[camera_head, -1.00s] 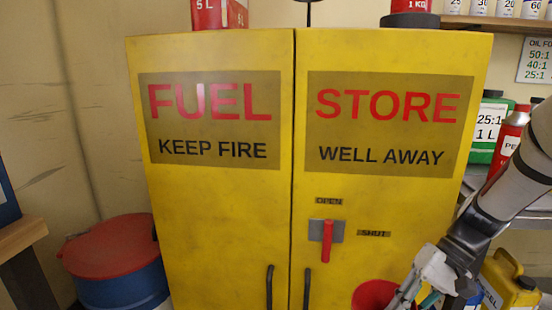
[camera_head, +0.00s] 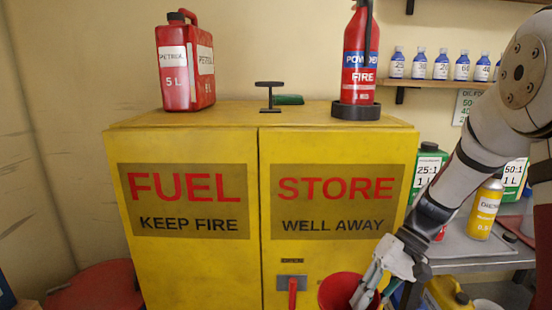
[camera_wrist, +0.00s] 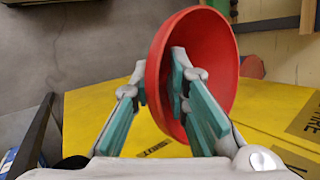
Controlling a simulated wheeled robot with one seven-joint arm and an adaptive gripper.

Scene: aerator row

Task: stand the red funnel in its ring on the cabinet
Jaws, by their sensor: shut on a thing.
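The red funnel (camera_head: 336,290) is at the bottom of the head view, in front of the right cabinet door. My gripper (camera_head: 368,287) is shut on its wall; in the wrist view the gripper (camera_wrist: 162,84) has one teal finger inside the bowl and one outside. The funnel (camera_wrist: 212,55) is tilted, its wide mouth facing right in the wrist view; its spout is hidden. On top of the yellow cabinet (camera_head: 190,275) stands a small black stand (camera_head: 268,97) with a flat top, seen nearly edge-on, apparently the ring. The funnel is well below it.
A red petrol can (camera_head: 175,80) stands left on the cabinet top, a fire extinguisher (camera_head: 358,60) in a black base right. A green item (camera_head: 289,99) lies behind the stand. A bottle shelf (camera_head: 445,84) and a bench (camera_head: 470,250) with containers are at right.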

